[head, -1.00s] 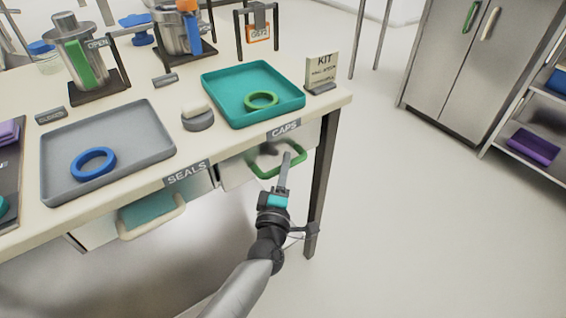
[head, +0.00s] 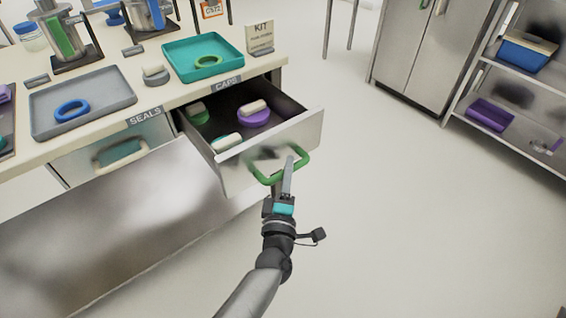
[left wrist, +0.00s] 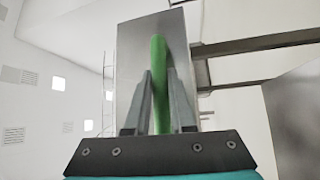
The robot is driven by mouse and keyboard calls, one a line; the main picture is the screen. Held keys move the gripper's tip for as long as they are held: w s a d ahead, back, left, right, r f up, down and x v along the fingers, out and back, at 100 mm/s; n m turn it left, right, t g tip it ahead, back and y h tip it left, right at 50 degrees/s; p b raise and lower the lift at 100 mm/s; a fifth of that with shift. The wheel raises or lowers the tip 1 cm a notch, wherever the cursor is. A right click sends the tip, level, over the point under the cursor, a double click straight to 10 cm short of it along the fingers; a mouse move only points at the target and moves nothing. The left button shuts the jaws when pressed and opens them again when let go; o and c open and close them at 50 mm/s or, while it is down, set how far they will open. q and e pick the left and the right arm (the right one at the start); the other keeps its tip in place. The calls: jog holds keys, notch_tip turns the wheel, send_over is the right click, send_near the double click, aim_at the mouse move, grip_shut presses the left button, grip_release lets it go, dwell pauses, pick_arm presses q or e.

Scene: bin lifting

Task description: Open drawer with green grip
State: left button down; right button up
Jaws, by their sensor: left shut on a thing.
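The drawer (head: 235,172) under the CAPS label is pulled well out of the table. Its green grip (head: 303,160) is on the drawer's front face. My left gripper (head: 289,172) is shut on the green grip. In the left wrist view the green grip (left wrist: 160,75) runs between the two fingers of my left gripper (left wrist: 160,98). Inside the drawer lie a purple cap (head: 254,118), green pieces and several white pieces. My right gripper is not in view.
The SEALS drawer with a pale grip (head: 120,155) sits to the left, closed. On the table are a teal tray (head: 225,70) and a grey tray (head: 110,92). The floor to the right is clear up to a steel cabinet (head: 425,60) and shelves.

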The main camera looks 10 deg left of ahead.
pick_arm(q)
jog(key=shift+s+d, duration=0.75)
jog(key=shift+d, duration=0.15)
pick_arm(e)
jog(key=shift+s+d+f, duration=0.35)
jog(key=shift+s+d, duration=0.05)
pick_arm(q)
jog(key=c, duration=0.8)
grip_release()
jog(key=shift+o, duration=0.2)
